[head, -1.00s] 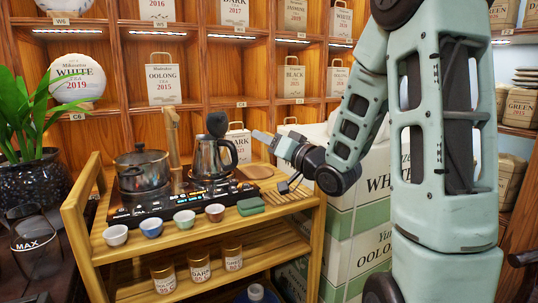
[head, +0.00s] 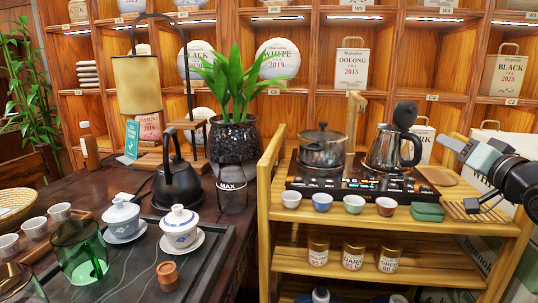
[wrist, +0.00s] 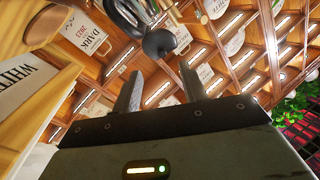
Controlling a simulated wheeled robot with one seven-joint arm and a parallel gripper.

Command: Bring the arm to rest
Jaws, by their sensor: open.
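My gripper (head: 445,142) is at the right of the head view, pointing left, just to the right of the silver kettle (head: 383,148) in the picture and above the trolley's right end. In the wrist view my gripper (wrist: 160,67) shows two dark fingers standing apart with nothing between them. The kettle with its black knob (wrist: 158,45) shows beyond the fingertips. Most of my arm is outside the head view.
The wooden trolley (head: 268,210) carries a pot (head: 322,148), the kettle, several small cups and a green block (head: 427,211). A white box (head: 490,139) stands behind my gripper. A dark tea table (head: 215,262) with teaware fills the left.

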